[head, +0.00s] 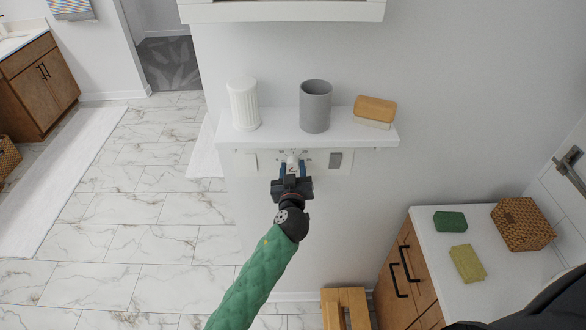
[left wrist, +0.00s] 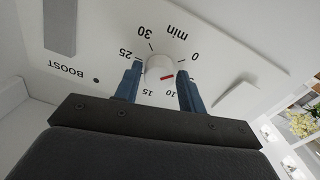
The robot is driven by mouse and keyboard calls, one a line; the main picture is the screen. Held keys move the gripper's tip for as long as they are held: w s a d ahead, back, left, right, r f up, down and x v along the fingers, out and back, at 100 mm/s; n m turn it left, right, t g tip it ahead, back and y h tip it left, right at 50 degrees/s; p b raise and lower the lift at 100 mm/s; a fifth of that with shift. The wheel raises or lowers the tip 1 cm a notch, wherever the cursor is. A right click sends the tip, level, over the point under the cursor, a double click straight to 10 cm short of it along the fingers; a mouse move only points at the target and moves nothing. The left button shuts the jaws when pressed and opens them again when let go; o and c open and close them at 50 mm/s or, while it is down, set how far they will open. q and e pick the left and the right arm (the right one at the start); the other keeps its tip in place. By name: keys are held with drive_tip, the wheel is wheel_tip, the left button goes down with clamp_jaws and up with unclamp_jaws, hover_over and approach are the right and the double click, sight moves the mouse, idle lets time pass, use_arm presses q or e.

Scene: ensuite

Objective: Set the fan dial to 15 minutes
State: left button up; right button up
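The fan dial (head: 292,160) is a white round knob on a pale wall plate under the shelf. In the left wrist view the knob (left wrist: 157,66) shows upside down, with a red pointer mark (left wrist: 167,77) towards the right-hand finger, near the low numbers. The 0, 10, 15, 25 and 30 marks are readable; the fingers cover others. My left gripper (head: 296,172) is at the dial, its two blue fingers on either side of the knob. The fingers (left wrist: 158,88) look open, with slight gaps to the knob. My right gripper is out of view.
A grey BOOST switch (head: 335,160) sits right of the dial. A white-topped cabinet (head: 500,280) stands lower right.

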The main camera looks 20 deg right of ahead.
use_arm(q)
drive_tip(key=c, duration=0.6)
drive_tip(key=shift+o, duration=0.2)
